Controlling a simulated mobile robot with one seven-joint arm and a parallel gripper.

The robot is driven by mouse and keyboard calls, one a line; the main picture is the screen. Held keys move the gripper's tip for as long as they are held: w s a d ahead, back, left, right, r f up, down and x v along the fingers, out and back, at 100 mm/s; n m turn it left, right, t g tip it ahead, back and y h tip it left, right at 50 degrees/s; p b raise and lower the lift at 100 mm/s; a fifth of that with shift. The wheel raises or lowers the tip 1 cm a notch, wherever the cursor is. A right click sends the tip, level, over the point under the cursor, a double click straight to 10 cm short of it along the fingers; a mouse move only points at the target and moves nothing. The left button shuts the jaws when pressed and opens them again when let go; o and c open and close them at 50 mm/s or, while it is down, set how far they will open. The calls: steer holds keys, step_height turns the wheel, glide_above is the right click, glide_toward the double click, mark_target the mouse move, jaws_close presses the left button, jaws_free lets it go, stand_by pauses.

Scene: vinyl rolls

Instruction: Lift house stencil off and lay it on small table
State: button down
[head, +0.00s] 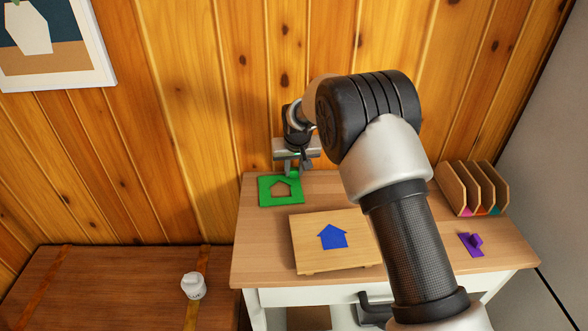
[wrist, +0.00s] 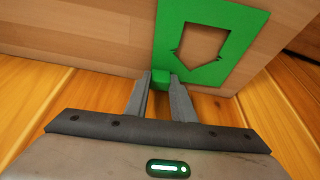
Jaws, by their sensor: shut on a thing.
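The green stencil (head: 265,193) has a house-shaped cut-out and is at the back left of the light wooden table (head: 262,255). My gripper (head: 293,171) is shut on the stencil's small raised green tab at its back edge. The wrist view shows the fingers (wrist: 160,82) on either side of the tab and the stencil (wrist: 238,40) beyond them. I cannot tell whether the stencil touches the tabletop or hangs just above it. A blue house shape (head: 333,237) lies uncovered on a wooden board (head: 308,254), to the front right of the stencil.
A lower brown table (head: 120,285) stands at the left with a white knob-like item (head: 193,286) on it. A wooden rack (head: 462,188) and a purple piece (head: 471,245) are on the right of the light table. A wooden wall is close behind.

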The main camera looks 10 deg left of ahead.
steer(key=shift+f, duration=0.1)
steer(key=shift+c, duration=1.2)
jaws_free()
steer(key=p+v, duration=0.3)
steer(key=v, duration=0.6)
stand_by(0.6)
steer(key=shift+d, duration=0.1)
